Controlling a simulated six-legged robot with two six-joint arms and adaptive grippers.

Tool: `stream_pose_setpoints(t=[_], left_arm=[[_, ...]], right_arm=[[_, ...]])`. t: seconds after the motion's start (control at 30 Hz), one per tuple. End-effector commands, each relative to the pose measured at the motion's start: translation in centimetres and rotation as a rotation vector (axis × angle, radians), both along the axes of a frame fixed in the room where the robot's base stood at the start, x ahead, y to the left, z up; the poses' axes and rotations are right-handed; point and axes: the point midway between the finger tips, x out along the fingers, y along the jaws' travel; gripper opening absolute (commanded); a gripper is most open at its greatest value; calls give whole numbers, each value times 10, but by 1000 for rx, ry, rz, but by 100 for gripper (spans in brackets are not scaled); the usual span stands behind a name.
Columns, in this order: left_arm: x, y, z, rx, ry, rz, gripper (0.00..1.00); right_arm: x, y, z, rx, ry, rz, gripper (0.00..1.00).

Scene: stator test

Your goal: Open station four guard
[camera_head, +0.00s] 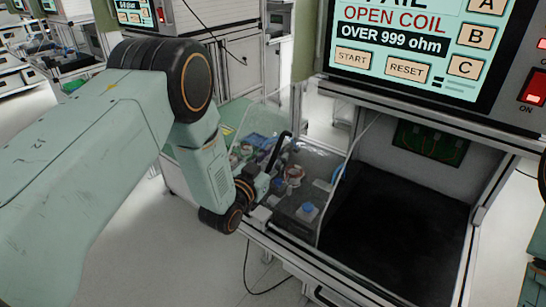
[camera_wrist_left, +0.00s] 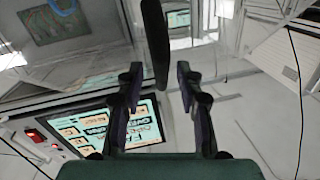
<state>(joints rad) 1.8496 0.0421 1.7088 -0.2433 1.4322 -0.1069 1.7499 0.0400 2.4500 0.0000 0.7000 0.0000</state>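The station's tester screen (camera_head: 408,38) reads OPEN COIL and OVER 999 ohm. Below it, a clear guard panel (camera_head: 322,160) stands at the left side of the bay, swung out from the dark bay floor. Its black handle (camera_head: 279,150) is at its outer side. My left gripper (camera_head: 258,184) is beside the handle. In the left wrist view, the two fingers of my left gripper (camera_wrist_left: 157,92) are apart, with the black handle (camera_wrist_left: 155,45) in line with the gap between them. I cannot tell whether they touch it. My right gripper is out of view.
The bay has a dark floor (camera_head: 395,225) and a green board (camera_head: 430,143) on its back wall. Parts, including a blue-topped one (camera_head: 308,209), show through or beside the clear panel. A red lit switch (camera_head: 533,86) is at right. Another bench stands behind.

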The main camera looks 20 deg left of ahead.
Motion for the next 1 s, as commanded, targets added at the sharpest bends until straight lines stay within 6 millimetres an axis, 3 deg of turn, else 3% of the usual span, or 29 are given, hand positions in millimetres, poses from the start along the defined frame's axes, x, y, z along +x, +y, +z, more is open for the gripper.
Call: stream_pose_setpoints(t=[0.2,0.63,1.0], left_arm=[[0,-1,0,0,1,0,36],[0,-1,0,0,1,0,0],[-1,0,-1,0,3,1,0]], right_arm=[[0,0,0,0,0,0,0],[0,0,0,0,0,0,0],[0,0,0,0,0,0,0]])
